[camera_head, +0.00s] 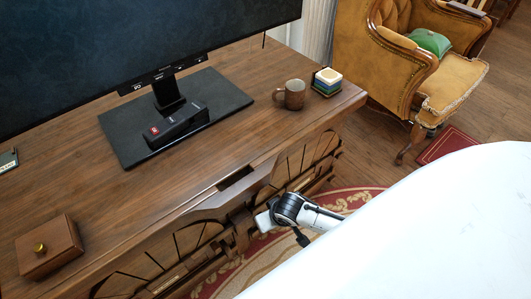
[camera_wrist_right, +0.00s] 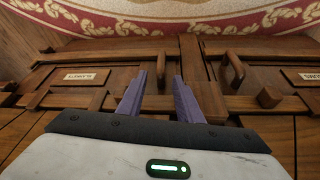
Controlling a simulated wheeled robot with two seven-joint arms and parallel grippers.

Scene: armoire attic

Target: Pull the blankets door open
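The wooden cabinet (camera_head: 215,235) stands under the desktop, with carved low doors on its front. In the right wrist view, two doors meet near a middle post. The left door has a small pale label plate (camera_wrist_right: 85,76), its lettering too small to read surely, and a wooden handle (camera_wrist_right: 160,64). The right door has a curved handle (camera_wrist_right: 236,72) and another label plate (camera_wrist_right: 310,76). My right gripper (camera_wrist_right: 160,78) is open, its purple fingers on either side of the left door's handle; contact is unclear. Both doors look shut. My right gripper's fingers are hidden in the head view. My left gripper is not in view.
The desktop holds a monitor (camera_head: 155,40), a black device (camera_head: 176,127), a brown mug (camera_head: 291,94), stacked coasters (camera_head: 327,80) and a wooden box (camera_head: 48,246). A red rug (camera_wrist_right: 200,17) lies before the cabinet. An armchair (camera_head: 400,60) stands at the back right.

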